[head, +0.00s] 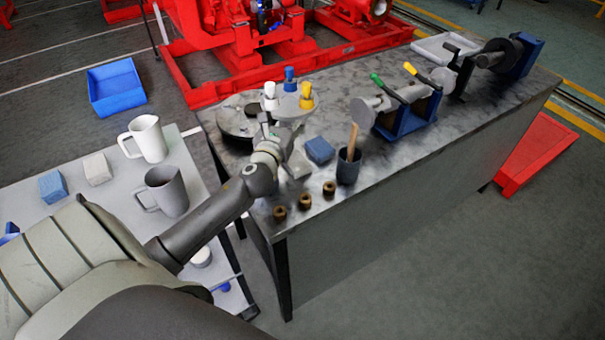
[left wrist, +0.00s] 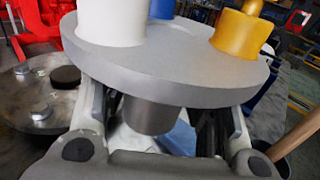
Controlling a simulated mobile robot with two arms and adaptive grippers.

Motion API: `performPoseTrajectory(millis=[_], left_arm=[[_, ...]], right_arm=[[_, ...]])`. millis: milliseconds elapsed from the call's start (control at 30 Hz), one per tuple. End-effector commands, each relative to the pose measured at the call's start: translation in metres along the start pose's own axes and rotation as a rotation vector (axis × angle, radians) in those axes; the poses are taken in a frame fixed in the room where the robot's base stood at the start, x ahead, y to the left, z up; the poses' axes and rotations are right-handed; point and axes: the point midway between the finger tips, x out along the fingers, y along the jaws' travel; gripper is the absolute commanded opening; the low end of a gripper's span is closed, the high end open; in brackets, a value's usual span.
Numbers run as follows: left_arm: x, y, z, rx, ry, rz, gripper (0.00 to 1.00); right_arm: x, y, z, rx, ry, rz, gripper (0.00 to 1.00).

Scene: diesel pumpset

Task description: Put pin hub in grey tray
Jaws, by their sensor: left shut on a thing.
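The pin hub (head: 288,104) is a grey disc with a white, a blue and a yellow pin standing on top. It is held above the near left part of the workbench, roughly level. My left gripper (head: 277,138) is below the disc. In the left wrist view the disc of the pin hub (left wrist: 180,68) fills the upper part, and the left gripper's fingers (left wrist: 152,116) stand either side of the stem under it. The pale grey tray (head: 432,52) lies at the far end of the bench, well apart from the hub. My right gripper is out of view.
A dark round plate (head: 232,122) lies behind the gripper. A blue block (head: 319,151), a dark cup (head: 348,170) with a wooden handle and several brown bushings (head: 305,201) are close by. Blue fixtures (head: 408,118) with levers stand between here and the tray.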

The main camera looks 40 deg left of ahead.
Motion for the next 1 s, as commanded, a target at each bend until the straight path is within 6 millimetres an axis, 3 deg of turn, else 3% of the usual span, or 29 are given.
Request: performPoseTrajectory(millis=[33, 267, 767, 1000], left_arm=[[0.007, 0.005, 0.013, 0.001, -0.013, 0.009, 0.0], [0.013, 0.011, 0.016, -0.001, -0.009, 0.031, 0.0], [-0.05, -0.043, -0.022, -0.005, -0.006, 0.031, 0.0], [-0.072, -0.061, -0.059, -0.002, -0.007, 0.032, 0.0]], right_arm=[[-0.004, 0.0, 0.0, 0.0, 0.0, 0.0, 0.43], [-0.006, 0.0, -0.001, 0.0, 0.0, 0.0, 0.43], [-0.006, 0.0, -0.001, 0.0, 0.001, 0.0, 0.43], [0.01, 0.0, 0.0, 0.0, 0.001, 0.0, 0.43]])
